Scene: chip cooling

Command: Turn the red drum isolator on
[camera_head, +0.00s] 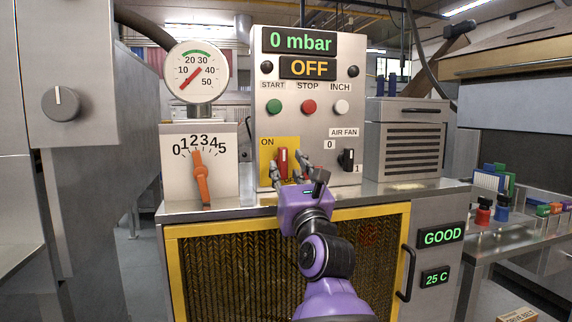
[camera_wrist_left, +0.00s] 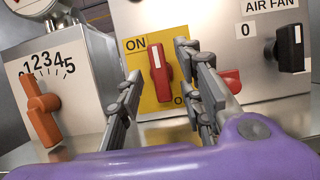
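The red drum isolator handle (camera_head: 282,160) stands upright on a yellow plate (camera_head: 265,150) marked ON at its upper left, low on the control panel. It also shows in the left wrist view (camera_wrist_left: 161,72), with its white-marked end up. My left gripper (camera_head: 287,165) is open in front of the isolator. In the left wrist view, the gripper's (camera_wrist_left: 158,66) fingers are spread with the handle appearing between them; I cannot tell whether either finger touches it. The plate's lower right is partly hidden by a finger. The display (camera_head: 309,68) above reads OFF. My right gripper is not in view.
The black air fan switch (camera_head: 347,159) is farther right. An orange lever (camera_head: 201,180) with a 0 to 5 scale stands left. A cabinet with a yellow-framed mesh (camera_head: 190,266) is below.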

